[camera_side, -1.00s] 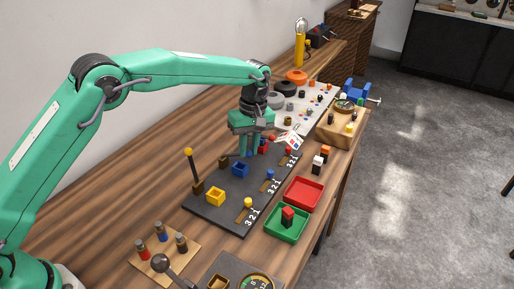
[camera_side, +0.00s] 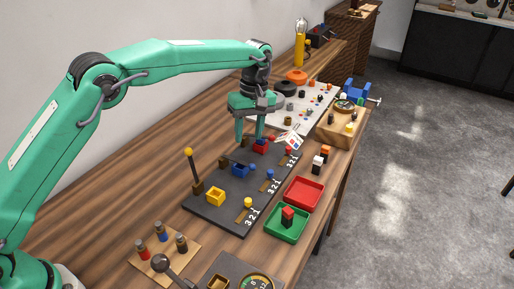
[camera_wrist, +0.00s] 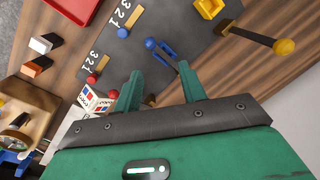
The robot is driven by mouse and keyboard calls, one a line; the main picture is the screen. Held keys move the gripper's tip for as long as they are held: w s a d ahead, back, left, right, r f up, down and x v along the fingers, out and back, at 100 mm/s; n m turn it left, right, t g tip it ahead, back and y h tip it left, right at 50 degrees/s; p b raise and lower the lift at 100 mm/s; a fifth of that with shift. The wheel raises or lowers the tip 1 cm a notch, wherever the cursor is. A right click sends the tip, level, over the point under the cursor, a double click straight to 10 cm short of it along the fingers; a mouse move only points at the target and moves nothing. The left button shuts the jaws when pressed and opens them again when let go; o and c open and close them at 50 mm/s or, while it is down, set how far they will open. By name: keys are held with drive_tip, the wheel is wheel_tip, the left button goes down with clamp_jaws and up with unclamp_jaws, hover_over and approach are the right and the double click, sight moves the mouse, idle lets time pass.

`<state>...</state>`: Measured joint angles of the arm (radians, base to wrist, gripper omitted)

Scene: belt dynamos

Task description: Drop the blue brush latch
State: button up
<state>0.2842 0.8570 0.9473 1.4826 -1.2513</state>
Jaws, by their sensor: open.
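The blue brush latch lies lowered over the blue brush box (camera_side: 239,170) on the dark board (camera_side: 215,209). Its blue ball (camera_side: 252,167) sits low beside the box. In the wrist view the latch's ball (camera_wrist: 150,43) is just beyond my fingertips. My gripper (camera_side: 249,141) is above the board, between the blue and red boxes. Its two fingers are spread and empty, apart from the blue latch. The fingers also show in the wrist view (camera_wrist: 161,78).
The yellow-balled latch (camera_side: 188,153) stands upright near the yellow box (camera_side: 215,196). A red box (camera_side: 261,147) is close to my fingers. A red tray (camera_side: 303,193) and a green tray (camera_side: 287,224) lie along the right.

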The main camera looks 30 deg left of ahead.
drive_tip(key=shift+w+r, duration=0.2)
drive_tip(key=shift+r, duration=1.1)
drive_tip(key=shift+r, duration=0.1)
drive_tip(key=s+a+r+m+t, duration=0.25)
drive_tip(key=s+a+r, duration=0.25)
drive_tip(key=s+r, duration=0.25)
drive_tip(key=s+a+r+m+t, duration=0.1)
drive_tip(key=s+a+r+m, duration=0.2)
drive_tip(key=s+a+r, duration=0.4)
drive_tip(key=s+a+f+m+t, duration=0.2)
drive_tip(key=s+f, duration=0.1)
drive_tip(key=s, duration=0.6)
drive_tip(key=s+a+f+m+t, duration=0.1)
drive_tip(key=s+a+f+m, duration=0.1)
drive_tip(key=s, duration=0.8)
drive_tip(key=shift+s+a+f+m+t, duration=0.2)
drive_tip(key=shift+s+f+m+t, duration=0.15)
drive_tip(key=shift+f+m, duration=0.4)
